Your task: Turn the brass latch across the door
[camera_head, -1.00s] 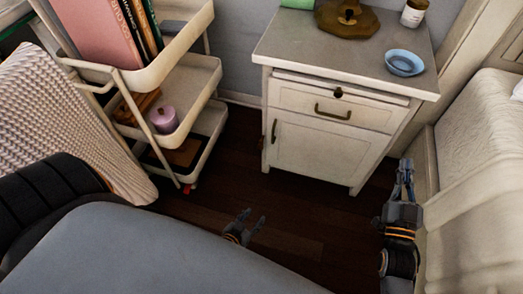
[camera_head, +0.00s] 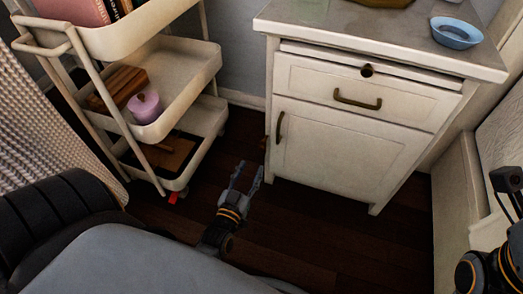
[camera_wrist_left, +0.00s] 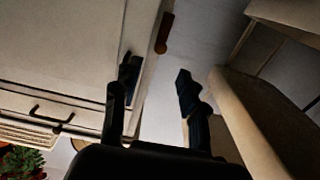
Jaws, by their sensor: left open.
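The white cabinet (camera_head: 365,115) has a door (camera_head: 335,155) below its drawer. The brass latch (camera_head: 264,143) is a small brown piece at the door's left edge, partly hard to make out. In the left wrist view the latch (camera_wrist_left: 165,33) sticks out at the cabinet's edge. My left gripper (camera_head: 248,172) is open and empty, low in front of the door's left side. In the wrist view its fingers (camera_wrist_left: 156,72) point towards the latch, apart from it.
A dark door handle (camera_head: 280,127) stands close to the latch. The drawer handle (camera_head: 357,100) is above. A white cart (camera_head: 205,65) with a purple candle (camera_head: 145,107) stands to the left. Dark floor (camera_head: 290,235) is free between. A blue bowl (camera_head: 456,32) sits on the cabinet top.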

